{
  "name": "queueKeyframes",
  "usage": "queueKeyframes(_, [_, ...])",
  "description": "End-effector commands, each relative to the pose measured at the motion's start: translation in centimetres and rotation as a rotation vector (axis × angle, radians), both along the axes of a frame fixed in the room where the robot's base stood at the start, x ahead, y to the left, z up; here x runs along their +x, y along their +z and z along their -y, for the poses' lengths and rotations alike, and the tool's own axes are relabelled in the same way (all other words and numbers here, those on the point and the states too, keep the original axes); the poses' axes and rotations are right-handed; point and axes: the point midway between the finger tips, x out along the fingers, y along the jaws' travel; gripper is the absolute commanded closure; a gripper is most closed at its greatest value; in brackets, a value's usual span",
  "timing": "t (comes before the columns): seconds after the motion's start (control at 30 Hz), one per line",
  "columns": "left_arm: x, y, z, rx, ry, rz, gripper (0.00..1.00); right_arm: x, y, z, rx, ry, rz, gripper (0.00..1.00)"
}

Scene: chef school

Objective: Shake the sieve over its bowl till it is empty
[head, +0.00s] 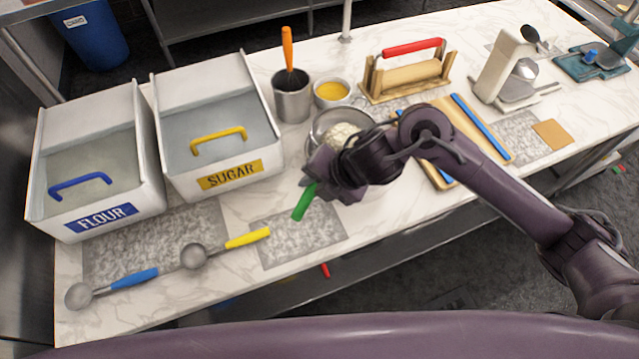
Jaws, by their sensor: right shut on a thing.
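My right gripper (326,172) is shut on the sieve, whose green handle (304,203) sticks out below the jaws toward the front of the counter. The sieve's head is mostly hidden behind my gripper and wrist. A pale, lumpy white mass (341,133) shows just beyond the wrist, within the outline of a metal bowl (316,124). I cannot tell whether this mass lies in the sieve or in the bowl. My gripper covers the near side of the bowl. My left gripper is not in view.
Flour (95,160) and sugar (215,125) bins stand at left. Blue (120,282) and yellow (240,240) scoops lie in front. A metal cup (292,104), a small yellow-filled bowl (332,92), a red-handled wooden stand (408,78) and a blue-edged board (470,125) surround the bowl.

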Motion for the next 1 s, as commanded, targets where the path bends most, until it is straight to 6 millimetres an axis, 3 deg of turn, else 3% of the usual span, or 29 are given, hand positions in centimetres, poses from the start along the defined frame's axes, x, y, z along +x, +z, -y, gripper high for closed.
queueKeyframes(0.13, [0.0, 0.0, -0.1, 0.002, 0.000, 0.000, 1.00, -0.8, -0.1, 1.7, -0.004, -0.002, 0.001, 1.00])
queueKeyframes(0.3, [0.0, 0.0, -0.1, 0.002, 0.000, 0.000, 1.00, -1.3, 0.0, 2.4, -0.001, 0.000, 0.002, 1.00])
queueKeyframes(0.7, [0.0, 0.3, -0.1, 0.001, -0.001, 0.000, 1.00, 0.2, 0.1, -0.4, 0.000, 0.000, 0.002, 1.00])
queueKeyframes(1.0, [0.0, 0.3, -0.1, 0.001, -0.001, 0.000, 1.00, -1.1, 0.0, 2.2, -0.002, -0.001, 0.001, 1.00])
